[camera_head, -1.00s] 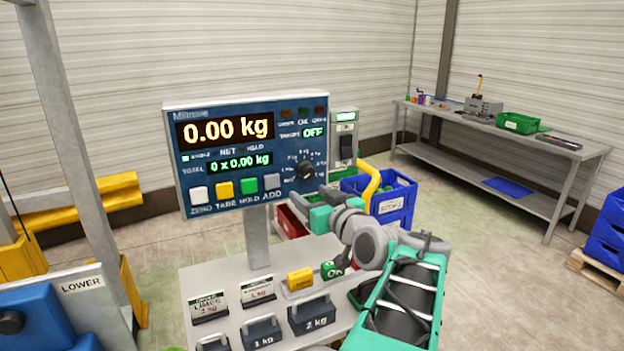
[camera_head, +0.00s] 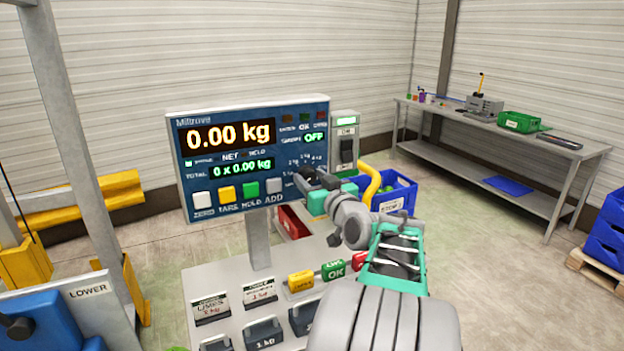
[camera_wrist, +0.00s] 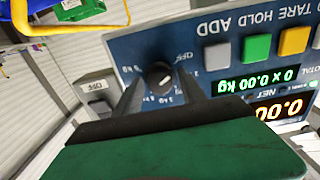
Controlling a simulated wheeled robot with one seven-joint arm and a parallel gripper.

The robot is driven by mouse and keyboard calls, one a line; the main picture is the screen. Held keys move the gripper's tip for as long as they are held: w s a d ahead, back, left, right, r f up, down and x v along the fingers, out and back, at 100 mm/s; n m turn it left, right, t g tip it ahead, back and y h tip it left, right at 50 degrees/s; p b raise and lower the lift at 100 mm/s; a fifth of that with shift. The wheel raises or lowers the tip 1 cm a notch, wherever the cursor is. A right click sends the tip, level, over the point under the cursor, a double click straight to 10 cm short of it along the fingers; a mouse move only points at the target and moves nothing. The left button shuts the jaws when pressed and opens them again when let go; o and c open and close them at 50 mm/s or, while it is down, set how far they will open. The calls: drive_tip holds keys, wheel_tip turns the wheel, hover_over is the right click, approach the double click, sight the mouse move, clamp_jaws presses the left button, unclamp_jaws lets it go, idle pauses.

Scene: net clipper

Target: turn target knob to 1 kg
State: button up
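The weighing panel (camera_head: 225,122) is blue and reads 0.00 kg, with the target readout (camera_head: 314,138) at OFF. The dark round target knob (camera_wrist: 159,76) shows in the wrist view, where the panel appears upside down. A small pale mark is on its face; the exact setting is hard to read. My gripper (camera_wrist: 160,84) is open, with one finger on each side of the knob and gaps visible. I cannot tell whether the fingertips reach past its face. In the head view my gripper (camera_head: 318,179) covers the knob at the panel's lower right.
White, yellow, green and grey buttons (camera_head: 251,189) line the panel's lower edge. A grey switch box (camera_head: 345,150) stands just right of the panel. Weights (camera_head: 263,334) and small coloured blocks (camera_head: 300,281) sit on the stand below. A blue crate (camera_head: 400,190) is behind my arm.

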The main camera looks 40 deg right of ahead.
drive_tip(key=shift+s+r, duration=0.1)
clamp_jaws()
drive_tip(key=shift+m, duration=0.4)
drive_tip(key=m+b, duration=0.1)
drive_tip(key=m, duration=0.2)
drive_tip(key=shift+r+m, duration=0.15)
drive_tip(key=shift+m, duration=1.85)
drive_tip(key=shift+c, duration=0.5)
unclamp_jaws()
drive_tip(key=shift+a, duration=0.1)
drive_tip(key=o, duration=0.3)
drive_tip(key=shift+o, duration=0.2)
